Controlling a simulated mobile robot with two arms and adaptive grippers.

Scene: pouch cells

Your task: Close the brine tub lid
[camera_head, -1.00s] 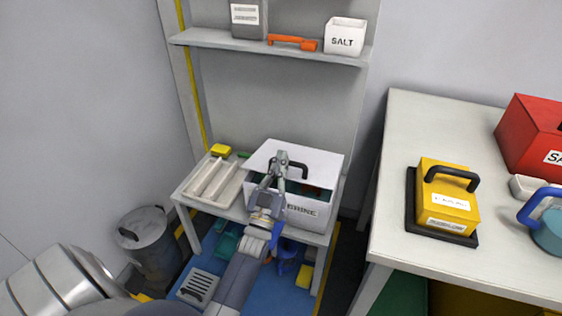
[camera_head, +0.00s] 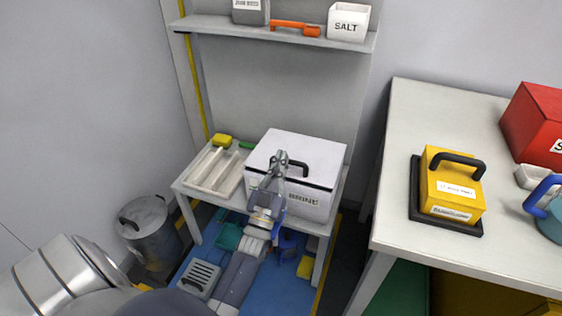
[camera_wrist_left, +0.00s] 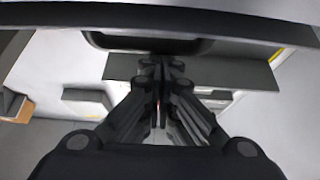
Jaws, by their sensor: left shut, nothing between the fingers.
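The brine tub (camera_head: 310,205) is a white box labelled BRINE on the small shelf-stand table. Its white lid (camera_head: 318,150) with a black handle (camera_head: 292,167) lies flat over the top and looks down on the tub. My left gripper (camera_head: 281,157) is shut and empty, over the lid's front left part beside the handle. In the left wrist view my fingers (camera_wrist_left: 158,62) are together, with a dark bar-like shape just ahead of them. Whether the fingers touch the lid cannot be told. My right gripper is not in view.
A cream divided tray (camera_head: 216,172) and a yellow block (camera_head: 222,140) sit left of the tub. A shelf (camera_head: 280,35) with a salt box (camera_head: 348,22) hangs above. A grey bin (camera_head: 148,230) stands at left. A white table (camera_head: 415,110) is at right.

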